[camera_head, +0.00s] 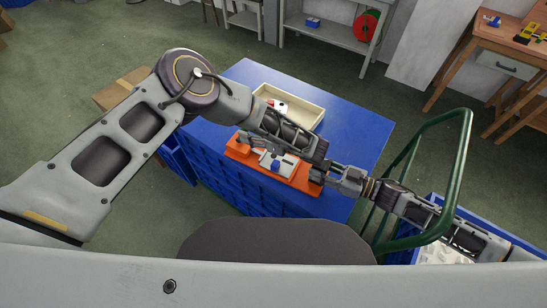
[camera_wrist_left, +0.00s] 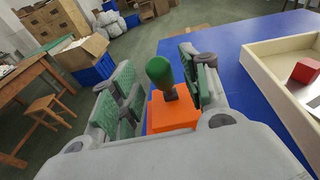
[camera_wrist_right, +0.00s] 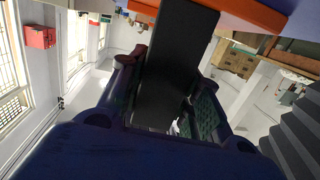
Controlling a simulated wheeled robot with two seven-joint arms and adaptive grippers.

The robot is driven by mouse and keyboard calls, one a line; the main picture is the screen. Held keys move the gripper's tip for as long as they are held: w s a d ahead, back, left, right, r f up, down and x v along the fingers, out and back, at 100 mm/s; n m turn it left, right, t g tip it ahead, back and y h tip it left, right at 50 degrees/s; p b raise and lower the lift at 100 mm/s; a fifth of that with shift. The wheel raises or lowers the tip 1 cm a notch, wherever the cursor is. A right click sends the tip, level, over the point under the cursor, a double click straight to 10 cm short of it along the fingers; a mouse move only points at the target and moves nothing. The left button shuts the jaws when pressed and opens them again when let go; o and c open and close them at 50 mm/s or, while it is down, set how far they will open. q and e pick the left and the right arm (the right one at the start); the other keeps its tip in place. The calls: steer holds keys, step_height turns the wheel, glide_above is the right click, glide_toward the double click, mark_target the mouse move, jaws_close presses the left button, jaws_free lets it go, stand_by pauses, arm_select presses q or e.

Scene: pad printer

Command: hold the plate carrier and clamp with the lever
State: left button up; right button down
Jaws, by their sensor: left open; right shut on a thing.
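The orange base (camera_head: 302,185) of the pad printer sits on the blue table, with a light plate (camera_head: 285,160) and a small blue block on it. The clamp lever's green knob (camera_wrist_left: 160,72) stands above an orange block (camera_wrist_left: 172,115) in the left wrist view. My left gripper (camera_head: 247,141) is open at the left end of the base, its fingers on either side of the lever, with no grip visible. My right gripper (camera_head: 318,174) is at the right end, shut on a black slab-like part (camera_wrist_right: 175,65), seemingly the plate carrier. The carrier's far end is hidden.
A cream tray (camera_head: 310,119) with a red cube (camera_wrist_left: 305,71) stands behind the printer. The blue table top (camera_head: 357,138) is clear on the right. A green tubular rail (camera_head: 466,150) rises beside my right arm. My left forearm passes close over the printer.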

arm_select(q)
steer(key=shift+v, duration=2.5)
arm_select(e)
steer(key=shift+s+d+f, duration=0.15)
steer(key=shift+f, duration=0.35)
steer(key=c, duration=1.2)
jaws_free()
steer(key=shift+o, duration=1.3)
steer(key=shift+r, duration=0.2)
steer(key=shift+r, duration=0.1)
